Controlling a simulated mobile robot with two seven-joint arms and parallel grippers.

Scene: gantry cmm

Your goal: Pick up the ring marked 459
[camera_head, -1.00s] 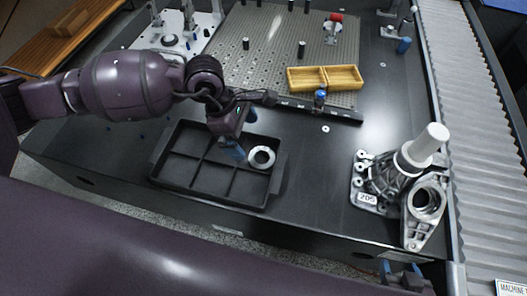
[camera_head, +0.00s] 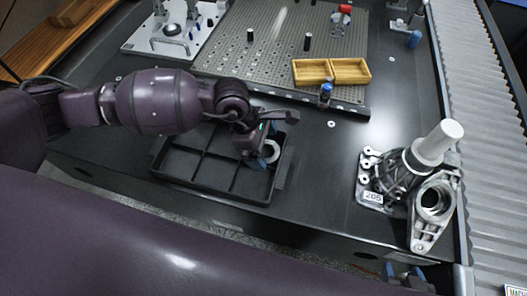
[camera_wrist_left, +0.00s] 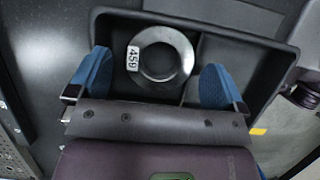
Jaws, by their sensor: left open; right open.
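The ring marked 459 (camera_wrist_left: 160,55) is a metal ring with a white label on its left side in the left wrist view. It lies in a compartment of the black tray (camera_wrist_left: 222,12). In the head view the ring (camera_head: 272,152) is partly hidden by my left gripper (camera_head: 256,158), at the right part of the tray (camera_head: 212,187). In the left wrist view my left gripper (camera_wrist_left: 157,85) is open, its blue fingers on either side of the ring with gaps. My right gripper (camera_head: 404,273) is at the bottom right, away from the tray.
A casting with a 205 label (camera_head: 373,197) and a white cylinder (camera_head: 438,142) stand to the right. A yellow two-part box (camera_head: 331,72) rests on the perforated plate (camera_head: 270,40) behind. The dark table between tray and casting is clear.

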